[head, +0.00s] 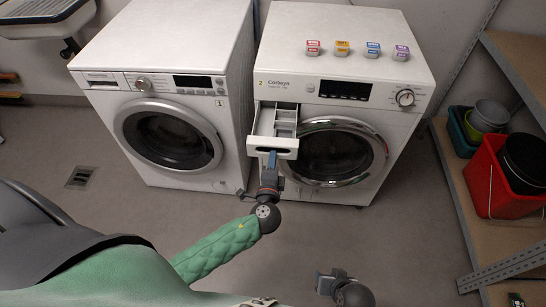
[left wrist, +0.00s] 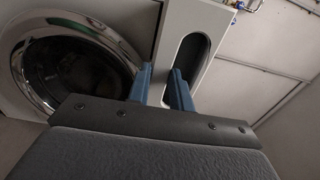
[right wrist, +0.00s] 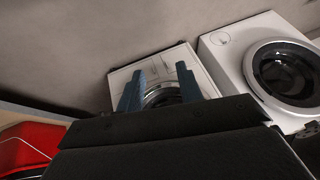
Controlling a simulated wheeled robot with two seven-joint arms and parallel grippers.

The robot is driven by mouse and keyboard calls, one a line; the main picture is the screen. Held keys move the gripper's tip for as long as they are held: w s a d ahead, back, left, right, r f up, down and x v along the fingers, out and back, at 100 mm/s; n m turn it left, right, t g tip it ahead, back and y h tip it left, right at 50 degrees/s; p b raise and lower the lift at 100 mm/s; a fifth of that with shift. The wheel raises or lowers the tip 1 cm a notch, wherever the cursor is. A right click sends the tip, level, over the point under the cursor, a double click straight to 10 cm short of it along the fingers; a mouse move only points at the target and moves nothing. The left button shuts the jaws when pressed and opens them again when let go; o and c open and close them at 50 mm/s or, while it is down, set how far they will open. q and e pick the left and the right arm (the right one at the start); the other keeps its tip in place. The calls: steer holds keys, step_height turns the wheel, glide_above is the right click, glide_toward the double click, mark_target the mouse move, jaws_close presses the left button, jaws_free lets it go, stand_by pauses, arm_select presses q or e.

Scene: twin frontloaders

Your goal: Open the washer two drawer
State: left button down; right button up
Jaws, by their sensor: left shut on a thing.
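Washer two (head: 335,95) is the white right-hand machine, with a "2" on its front. Its detergent drawer (head: 273,143) is pulled well out at the upper left, and its inner compartments show. My left gripper (head: 272,160) is at the drawer front. In the left wrist view the drawer front (left wrist: 205,28) has a dark oval handle slot, and my left fingers (left wrist: 163,90) are shut on its edge, one finger at the slot. My right gripper (head: 325,282) is low at the bottom right, away from the machines. In the right wrist view its fingers (right wrist: 160,88) are apart and empty.
Washer one (head: 165,100) stands to the left, its door shut. Washer two's round door (head: 335,152) is shut, just right of the drawer. Several small coloured boxes (head: 342,48) sit on top. A shelf with a red bin (head: 495,180) is at the right. The floor between is clear.

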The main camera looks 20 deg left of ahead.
arm_select(q)
steer(key=c, duration=1.2)
jaws_free()
steer(key=shift+c, duration=0.2)
arm_select(e)
steer(key=shift+r, duration=0.3)
arm_select(q)
steer(key=b+v, duration=0.1)
steer(key=v, duration=0.6)
steer(key=shift+s, duration=0.35)
arm_select(e)
step_height(320, 180, down, 7)
steer(key=shift+w+a+t, duration=0.2)
steer(key=shift+t, duration=0.2)
arm_select(q)
steer(key=shift+d, duration=0.1)
arm_select(e)
steer(key=shift+r, duration=0.15)
